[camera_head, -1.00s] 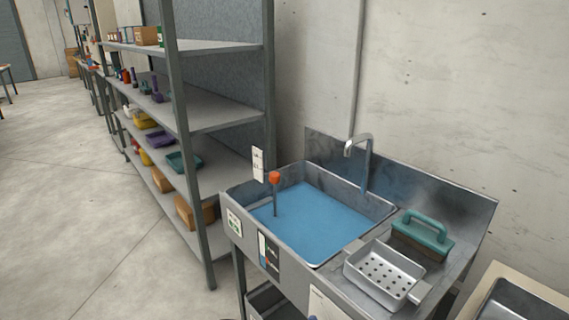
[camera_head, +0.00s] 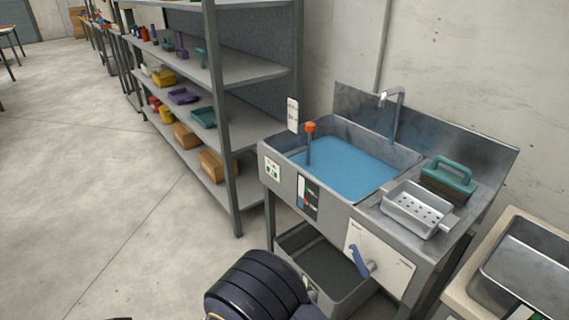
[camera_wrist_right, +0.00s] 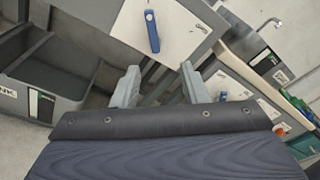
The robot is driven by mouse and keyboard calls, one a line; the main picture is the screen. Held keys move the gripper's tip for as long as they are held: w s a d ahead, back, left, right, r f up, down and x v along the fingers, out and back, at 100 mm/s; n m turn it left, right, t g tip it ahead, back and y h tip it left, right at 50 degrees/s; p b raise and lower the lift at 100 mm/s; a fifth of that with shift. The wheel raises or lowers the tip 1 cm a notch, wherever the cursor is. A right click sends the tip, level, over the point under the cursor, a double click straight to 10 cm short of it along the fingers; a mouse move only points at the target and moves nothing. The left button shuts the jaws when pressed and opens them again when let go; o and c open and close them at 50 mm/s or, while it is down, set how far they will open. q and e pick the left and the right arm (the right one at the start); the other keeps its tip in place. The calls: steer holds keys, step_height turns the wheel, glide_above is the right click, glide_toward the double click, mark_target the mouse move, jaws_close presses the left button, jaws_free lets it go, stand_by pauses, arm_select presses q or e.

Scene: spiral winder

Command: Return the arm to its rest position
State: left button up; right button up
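My right gripper (camera_wrist_right: 160,86) shows in the right wrist view with its two grey fingers spread apart and nothing between them. Beyond the fingers is the sink unit's white front panel with a blue lever (camera_wrist_right: 152,30). In the head view, a dark ribbed part of my right arm rises from the bottom edge, in front of the sink unit; the fingers cannot be made out there. The blue lever (camera_head: 361,260) also shows in the head view, to the right of that part, apart from it. My left gripper is not in view.
The sink (camera_head: 268,153) holds blue water and an orange-topped rod (camera_head: 310,128). A perforated tray (camera_head: 417,208) and a teal-handled brush (camera_head: 449,178) sit to its right. A grey bin (camera_head: 322,268) is underneath. Shelving (camera_head: 222,130) stands left; the floor beside it is clear.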

steer(key=s+d+r+m+g+y+p, duration=0.2)
steer(key=s+d+r+m+g+y, duration=0.25)
steer(key=d+m, duration=0.3)
steer(key=s+d+r+m+g+y+p, duration=0.2)
steer(key=s+d+r+m+g+y, duration=0.1)
steer(key=d+r+m+g, duration=0.35)
steer(key=s+d+r+m+t+y+p, duration=0.3)
steer(key=s+r+m+t+y, duration=0.4)
steer(key=m, duration=1.3)
step_height(320, 180, up, 3)
steer(key=s+y+p, duration=0.1)
steer(key=s+y, duration=0.1)
steer(key=y, duration=0.1)
steer(key=shift+s+d+r, duration=0.15)
steer(key=shift+s+r, duration=0.05)
steer(key=shift+s, duration=0.05)
